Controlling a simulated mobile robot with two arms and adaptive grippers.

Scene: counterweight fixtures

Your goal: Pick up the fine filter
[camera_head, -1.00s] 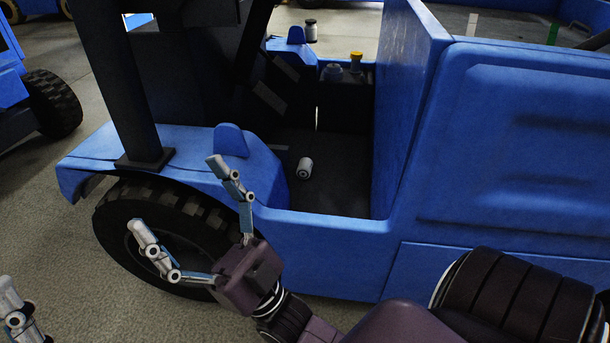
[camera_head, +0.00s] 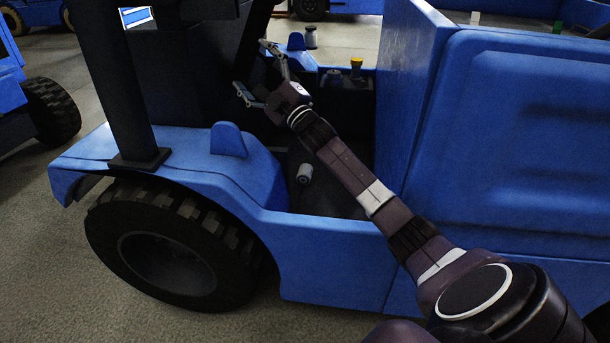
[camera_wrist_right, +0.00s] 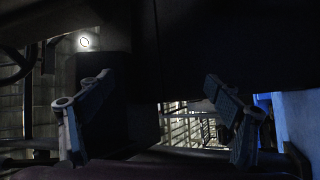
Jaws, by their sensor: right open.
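A small light cylinder (camera_head: 304,173) lies on the dark floor of the blue vehicle's cab, just beside my right forearm. A second small canister, grey with a dark top (camera_head: 311,37), stands upright on the far blue ledge. I cannot tell which of them is the fine filter. My right gripper (camera_head: 251,66) is open and empty inside the cab, left of the standing canister and well beyond the lying cylinder. The right wrist view shows its two fingers (camera_wrist_right: 158,78) spread apart, with neither cylinder clearly seen between them. My left gripper is not in view.
The blue vehicle (camera_head: 330,255) has a side sill and a tall panel (camera_head: 410,90) right of my arm. A dark post (camera_head: 115,85) stands at left.

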